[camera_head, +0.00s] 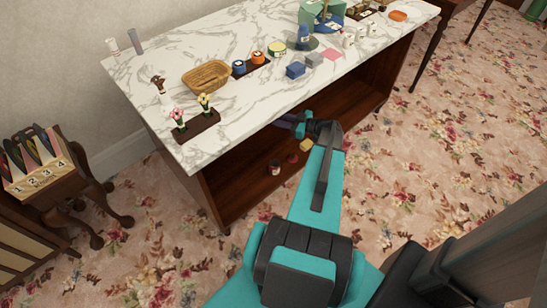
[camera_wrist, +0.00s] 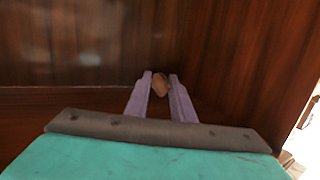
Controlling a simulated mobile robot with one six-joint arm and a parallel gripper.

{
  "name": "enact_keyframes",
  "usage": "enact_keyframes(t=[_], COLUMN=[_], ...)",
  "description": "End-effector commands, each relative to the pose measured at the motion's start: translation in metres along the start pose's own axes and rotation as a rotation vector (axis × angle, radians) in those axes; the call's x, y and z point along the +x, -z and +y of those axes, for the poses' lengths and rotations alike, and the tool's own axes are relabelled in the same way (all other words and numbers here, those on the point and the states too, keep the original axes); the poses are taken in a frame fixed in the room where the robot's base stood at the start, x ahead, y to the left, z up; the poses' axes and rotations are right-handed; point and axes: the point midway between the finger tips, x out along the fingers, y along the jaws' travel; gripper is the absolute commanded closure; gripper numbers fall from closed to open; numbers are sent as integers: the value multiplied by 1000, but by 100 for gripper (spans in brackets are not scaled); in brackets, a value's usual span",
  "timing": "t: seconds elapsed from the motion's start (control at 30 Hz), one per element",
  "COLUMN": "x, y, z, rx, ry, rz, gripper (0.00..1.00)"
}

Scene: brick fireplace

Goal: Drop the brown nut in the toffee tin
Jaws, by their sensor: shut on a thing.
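The brown nut (camera_wrist: 160,85) is between the two pale purple fingertips of my gripper (camera_wrist: 160,78) in the wrist view. My gripper is shut on it, in front of dark brown wood. In the head view my gripper (camera_head: 291,119) is at the front edge of the marble-topped unit, by its open lower shelf; the nut cannot be made out there. I cannot tell for sure which thing is the toffee tin. A round container with a yellowish top (camera_head: 277,47) stands on the marble top, and a small dark jar (camera_head: 275,168) stands on the lower shelf.
A red item (camera_head: 293,158) and a yellow item (camera_head: 306,145) are on the lower shelf near my arm.

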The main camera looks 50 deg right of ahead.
Motion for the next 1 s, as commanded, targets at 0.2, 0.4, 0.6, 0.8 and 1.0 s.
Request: enact_keyframes(t=[0.2, 0.4, 0.6, 0.8, 1.0], x=[8, 13, 18, 22, 27], y=[-38, -66, -94, -121, -149], z=[-2, -2, -2, -3, -3], rx=[-1, -1, -1, -1, -1], ry=[4, 5, 5, 6, 6], rz=[0, 0, 0, 0, 0], gripper=[99, 99, 99, 99, 99])
